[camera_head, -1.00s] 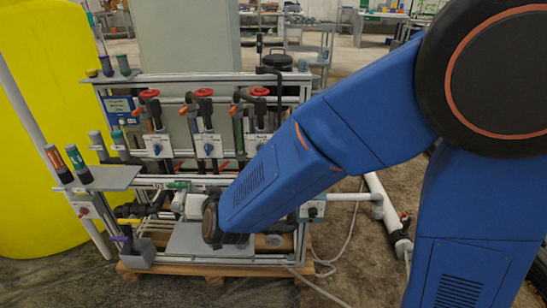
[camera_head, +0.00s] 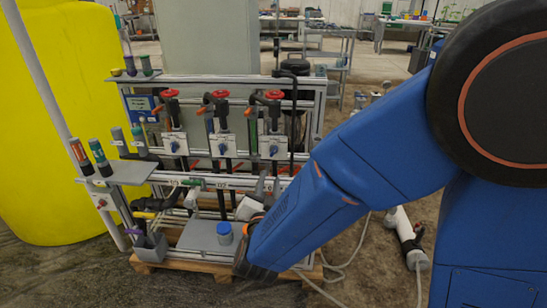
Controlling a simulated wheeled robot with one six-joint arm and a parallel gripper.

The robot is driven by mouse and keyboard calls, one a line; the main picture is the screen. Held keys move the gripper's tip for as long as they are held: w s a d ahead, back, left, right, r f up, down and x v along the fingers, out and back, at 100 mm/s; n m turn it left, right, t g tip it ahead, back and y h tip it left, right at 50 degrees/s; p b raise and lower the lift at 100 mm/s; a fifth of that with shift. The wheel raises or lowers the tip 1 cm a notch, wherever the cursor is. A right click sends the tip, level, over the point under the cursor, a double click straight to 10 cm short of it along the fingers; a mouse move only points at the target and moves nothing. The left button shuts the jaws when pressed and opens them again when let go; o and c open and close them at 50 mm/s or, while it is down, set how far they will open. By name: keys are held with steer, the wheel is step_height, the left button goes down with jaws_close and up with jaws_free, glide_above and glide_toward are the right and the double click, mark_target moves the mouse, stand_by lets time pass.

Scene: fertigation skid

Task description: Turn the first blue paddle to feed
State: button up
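Three white valve plates stand in a row on the skid frame, each with a small blue paddle. The left blue paddle (camera_head: 174,146) is on the left plate, the middle blue paddle (camera_head: 222,148) and the right blue paddle (camera_head: 272,149) on the others. They are too small to read how each is turned. My blue arm reaches down from the right and its dark wrist end is low at the front of the skid, well below and right of the left paddle.
Red-handled valves (camera_head: 170,93) sit above the plates. A side shelf (camera_head: 133,172) holds dark bottles at left, beside a yellow tank (camera_head: 50,120). A blue-lidded container (camera_head: 224,228) stands on the low grey platform (camera_head: 198,238). A white pipe (camera_head: 403,226) lies on the floor at right.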

mark_target(273, 153)
steer(key=w, duration=1.3)
steer(key=shift+w+d, duration=0.2)
steer(key=shift+w, duration=0.2)
jaws_close()
